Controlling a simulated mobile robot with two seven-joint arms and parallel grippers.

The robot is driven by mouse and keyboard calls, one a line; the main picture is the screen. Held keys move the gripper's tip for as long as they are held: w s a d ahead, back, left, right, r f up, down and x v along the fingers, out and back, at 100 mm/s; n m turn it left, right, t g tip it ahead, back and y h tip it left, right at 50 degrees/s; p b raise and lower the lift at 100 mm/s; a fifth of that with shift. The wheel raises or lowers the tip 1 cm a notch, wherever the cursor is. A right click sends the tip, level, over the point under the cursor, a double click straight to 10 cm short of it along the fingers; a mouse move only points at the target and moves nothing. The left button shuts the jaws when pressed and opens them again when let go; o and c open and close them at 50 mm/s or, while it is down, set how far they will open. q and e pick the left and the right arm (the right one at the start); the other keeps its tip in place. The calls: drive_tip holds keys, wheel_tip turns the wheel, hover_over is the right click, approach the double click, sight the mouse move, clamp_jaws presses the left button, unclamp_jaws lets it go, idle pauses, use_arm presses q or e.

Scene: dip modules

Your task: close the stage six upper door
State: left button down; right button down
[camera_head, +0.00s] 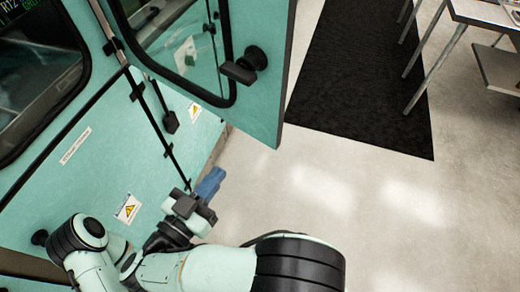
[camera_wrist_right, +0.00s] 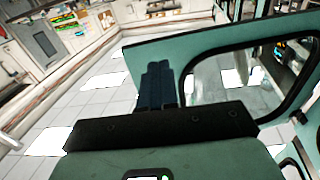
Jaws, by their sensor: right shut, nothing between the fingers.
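The upper door (camera_head: 268,95) is a teal panel with a dark-framed window and a black handle (camera_head: 245,65). It stands swung open, out from the teal machine front at the left. In the right wrist view the door (camera_wrist_right: 215,42) and its window fill the upper right, beyond the fingers. My right gripper (camera_head: 210,184) has blue fingers and is below the door's lower edge, apart from it in the head view. Its fingers (camera_wrist_right: 158,85) are together and empty. My left gripper is in neither view.
Lower teal panels (camera_head: 75,165) with warning labels and black latches are beside my right arm. A black mat (camera_head: 360,80) lies on the pale floor, with a metal-legged table (camera_head: 485,12) at the upper right.

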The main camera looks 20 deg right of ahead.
drive_tip(key=s+r+m+g+h, duration=0.1)
drive_tip(key=s+r, duration=0.2)
drive_tip(key=s, duration=0.2)
approach(269, 139)
drive_tip(key=shift+g, duration=0.3)
drive_tip(key=x, duration=0.6)
drive_tip(key=shift+w+d, duration=0.2)
drive_tip(key=shift+w, duration=0.25)
